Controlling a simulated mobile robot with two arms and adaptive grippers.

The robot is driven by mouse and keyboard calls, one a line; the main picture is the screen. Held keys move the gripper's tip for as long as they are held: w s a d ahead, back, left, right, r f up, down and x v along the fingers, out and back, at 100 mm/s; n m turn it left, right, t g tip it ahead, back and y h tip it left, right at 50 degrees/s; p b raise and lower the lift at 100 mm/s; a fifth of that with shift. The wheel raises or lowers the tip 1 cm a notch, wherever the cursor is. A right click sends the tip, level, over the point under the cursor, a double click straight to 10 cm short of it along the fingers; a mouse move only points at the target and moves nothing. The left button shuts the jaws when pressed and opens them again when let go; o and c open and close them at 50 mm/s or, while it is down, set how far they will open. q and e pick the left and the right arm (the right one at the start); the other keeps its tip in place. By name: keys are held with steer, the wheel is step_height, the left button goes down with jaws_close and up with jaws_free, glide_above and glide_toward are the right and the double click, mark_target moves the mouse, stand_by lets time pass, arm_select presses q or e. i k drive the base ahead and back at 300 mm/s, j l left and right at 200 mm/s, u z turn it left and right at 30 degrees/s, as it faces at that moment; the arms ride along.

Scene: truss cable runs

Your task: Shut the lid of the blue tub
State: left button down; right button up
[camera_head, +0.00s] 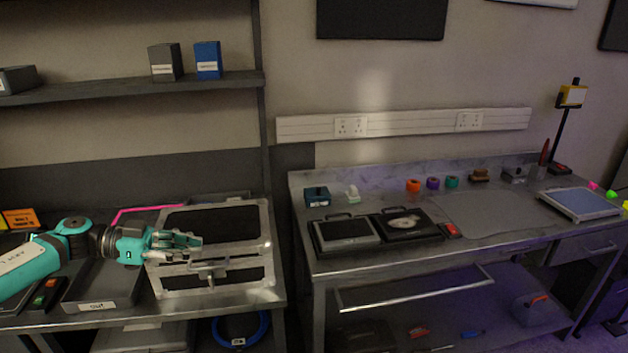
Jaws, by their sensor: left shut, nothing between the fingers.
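My left gripper (198,241) comes in from the left and is shut and empty. It is over the left bench, in front of a silver-framed case (264,238). I cannot tell whether it touches the case. A small dark-blue box (317,197) sits at the back left of the right bench, well to the right of the gripper. It may be the blue tub, but it is too small for me to tell how its lid stands. A bluish box (541,312) with an orange handle stands on the right bench's lower shelf. My right gripper is out of view.
An open black case (407,224) lies on the right bench (300,230), with several coloured rolls behind it. A grey tray (100,287) lies on the left bench. A wall shelf (130,88) hangs above it.

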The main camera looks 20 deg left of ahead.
mark_target(317, 192)
steer(key=i, duration=2)
